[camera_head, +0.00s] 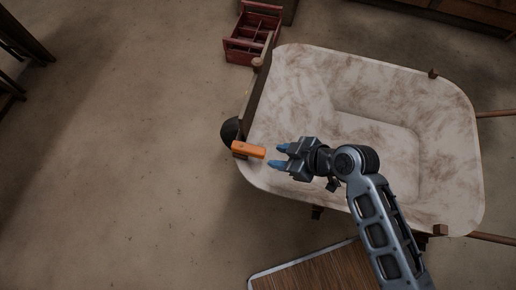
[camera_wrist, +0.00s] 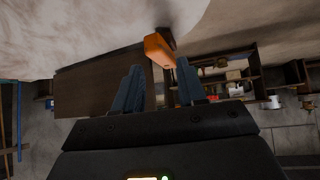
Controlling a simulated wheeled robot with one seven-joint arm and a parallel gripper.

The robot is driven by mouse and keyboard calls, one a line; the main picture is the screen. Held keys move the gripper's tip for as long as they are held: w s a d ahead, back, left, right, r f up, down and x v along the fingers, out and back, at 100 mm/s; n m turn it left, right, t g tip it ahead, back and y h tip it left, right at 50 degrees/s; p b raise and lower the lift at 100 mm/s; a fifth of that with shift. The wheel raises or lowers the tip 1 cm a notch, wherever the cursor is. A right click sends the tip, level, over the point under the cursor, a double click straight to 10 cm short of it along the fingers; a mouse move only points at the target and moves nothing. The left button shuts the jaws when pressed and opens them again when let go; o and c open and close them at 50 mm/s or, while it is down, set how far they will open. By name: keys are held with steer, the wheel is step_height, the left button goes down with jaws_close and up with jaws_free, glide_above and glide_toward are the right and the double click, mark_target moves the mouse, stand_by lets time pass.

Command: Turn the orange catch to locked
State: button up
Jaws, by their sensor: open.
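The orange catch (camera_head: 248,149) is a short bar at the left front corner of the pale, brown-mottled pan (camera_head: 300,85). It lies roughly level across the corner in the head view. My gripper (camera_head: 278,156) is open, with its blue fingers pointing left toward the catch and a small gap between them. In the wrist view the catch (camera_wrist: 158,48) shows beyond and between the two fingertips of my gripper (camera_wrist: 156,72). Nothing is held. The catch's mount is partly hidden, and its locked marking cannot be seen.
A dark round thing (camera_head: 230,131) sits just left of the catch. A wooden board (camera_head: 262,80) runs along the pan's left edge. A red compartment box (camera_head: 252,35) stands on the floor behind. A wooden panel (camera_head: 315,268) is at the front.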

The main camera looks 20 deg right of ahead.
mark_target(249, 148)
steer(key=w+a+f+n, duration=0.1)
steer(key=w+a, duration=0.1)
steer(key=w+a+f+g+y+b, duration=0.1)
steer(key=w+a+f, duration=0.1)
steer(key=w, duration=0.1)
steer(key=w+a+f+n, duration=0.1)
steer(key=w+a+f, duration=0.1)
steer(key=shift+w+a+f+n+y, duration=0.2)
steer(key=shift+a+f+n+y, duration=0.1)
steer(key=shift+a+y, duration=0.1)
jaws_close()
stand_by(0.3)
